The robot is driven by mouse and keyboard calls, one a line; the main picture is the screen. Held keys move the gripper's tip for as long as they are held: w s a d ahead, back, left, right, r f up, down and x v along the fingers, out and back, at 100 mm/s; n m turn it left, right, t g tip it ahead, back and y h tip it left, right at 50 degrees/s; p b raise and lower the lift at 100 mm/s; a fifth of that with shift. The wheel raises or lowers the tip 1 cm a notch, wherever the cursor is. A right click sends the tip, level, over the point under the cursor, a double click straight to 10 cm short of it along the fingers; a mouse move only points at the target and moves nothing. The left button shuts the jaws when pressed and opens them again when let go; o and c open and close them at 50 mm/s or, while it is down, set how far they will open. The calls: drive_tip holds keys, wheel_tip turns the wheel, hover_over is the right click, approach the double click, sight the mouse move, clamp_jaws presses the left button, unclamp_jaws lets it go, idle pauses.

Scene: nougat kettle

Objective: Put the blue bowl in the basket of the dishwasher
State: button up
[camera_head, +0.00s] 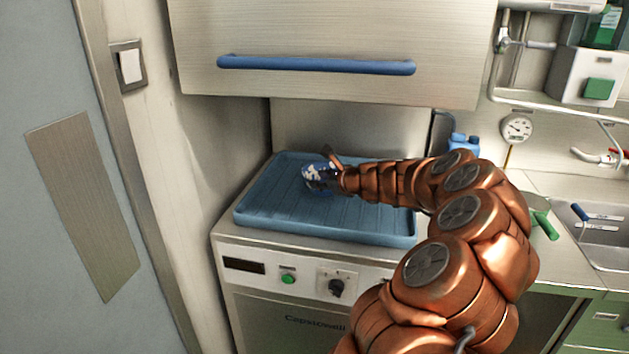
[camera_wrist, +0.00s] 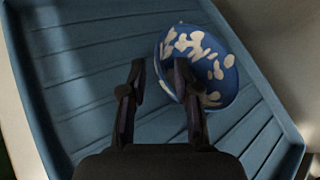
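The blue bowl (camera_head: 312,178) with white patches is over the far middle part of the blue ribbed basket (camera_head: 262,224) on top of the dishwasher. In the wrist view the bowl (camera_wrist: 222,62) looks tilted. I cannot tell whether it touches the basket floor. My gripper (camera_wrist: 159,70) is open, its two fingers apart. Its right finger overlaps the left part of the bowl in the picture, and its left finger is clear of the bowl over bare basket. In the head view my gripper (camera_head: 331,169) is beside the bowl, partly covering it.
The dishwasher's raised hood (camera_head: 330,35) with a blue handle (camera_head: 315,65) hangs above the basket. A wall stands close on the left. A blue canister (camera_head: 463,145) and a sink (camera_head: 598,235) are at the right. Much of the basket floor is bare.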

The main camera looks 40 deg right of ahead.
drive_tip(key=v, duration=0.6)
drive_tip(key=shift+s, duration=0.15)
drive_tip(key=shift+a+r, duration=0.1)
